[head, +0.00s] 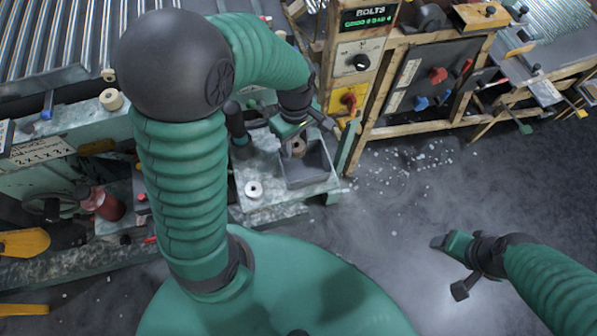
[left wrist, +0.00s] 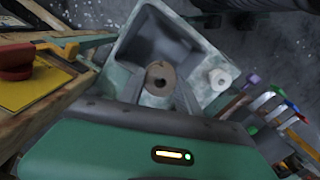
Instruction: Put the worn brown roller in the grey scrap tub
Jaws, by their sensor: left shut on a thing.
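The worn brown roller (head: 299,148) is held by my left gripper (head: 303,143), which is shut on it. In the left wrist view the roller (left wrist: 160,78) sits between the two fingers, its dark centre hole facing the camera. The grey scrap tub (head: 318,172) stands on a worn shelf, and the roller overlaps its back left part in the head view. In the left wrist view the tub (left wrist: 197,60) opens just beyond the roller. I cannot tell the exact height between them. My right gripper (head: 449,267) is open and empty over the floor, lower right.
A pale roller (head: 254,189) stands on the shelf left of the tub; it also shows in the left wrist view (left wrist: 219,79). Another cream roller (head: 111,99) is by the conveyor. A wooden post with a red knob (head: 348,101) rises close behind the left gripper.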

